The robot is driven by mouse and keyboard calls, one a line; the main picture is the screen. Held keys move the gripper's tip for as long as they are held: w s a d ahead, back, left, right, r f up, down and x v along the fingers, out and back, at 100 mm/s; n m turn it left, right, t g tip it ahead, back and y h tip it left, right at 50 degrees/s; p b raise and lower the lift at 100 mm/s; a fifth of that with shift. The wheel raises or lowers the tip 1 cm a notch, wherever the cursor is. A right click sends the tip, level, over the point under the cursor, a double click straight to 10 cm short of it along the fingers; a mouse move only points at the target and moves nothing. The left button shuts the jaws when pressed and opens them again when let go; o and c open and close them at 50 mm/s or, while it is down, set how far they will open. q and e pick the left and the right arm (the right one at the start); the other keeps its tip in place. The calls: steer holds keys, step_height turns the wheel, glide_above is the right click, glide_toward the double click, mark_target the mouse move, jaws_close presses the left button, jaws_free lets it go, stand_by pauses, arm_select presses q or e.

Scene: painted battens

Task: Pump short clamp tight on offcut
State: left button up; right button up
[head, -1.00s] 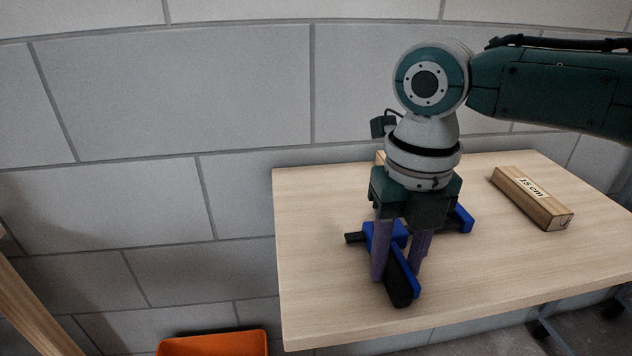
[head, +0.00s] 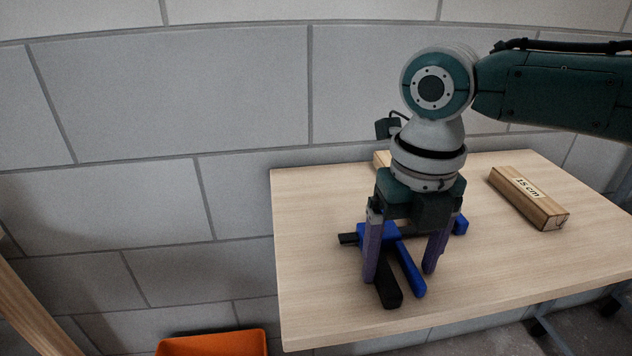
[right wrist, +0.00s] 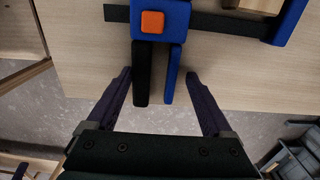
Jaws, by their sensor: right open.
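The short clamp lies on the table, with a blue body (head: 378,231), a dark bar and two handles, one black and one blue. In the right wrist view the clamp body (right wrist: 160,22) has an orange button, and its handles stand slightly apart. My right gripper (head: 399,275) points down and is open, a finger on each side of the handle pair; gaps to the handles show in the right wrist view (right wrist: 157,76). A pale wooden piece (right wrist: 262,5), perhaps the offcut, shows at the bar between body and far blue jaw, cut by the frame edge. My left gripper is out of view.
A wooden batten marked 15 cm (head: 528,197) lies on the right of the table (head: 315,250). Some wood (head: 381,158) shows behind my right wrist. An orange bin (head: 212,343) stands below the table at lower left. The table's front is clear.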

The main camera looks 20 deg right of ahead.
steer(key=shift+c, duration=0.2)
steer(key=shift+w+a, duration=0.1)
steer(key=shift+a, duration=0.35)
jaws_close()
stand_by(0.4)
steer(key=shift+c, duration=2)
jaws_free()
steer(key=o, duration=0.4)
steer(key=shift+d+p, duration=0.4)
steer(key=shift+d, duration=0.05)
steer(key=shift+o, duration=0.2)
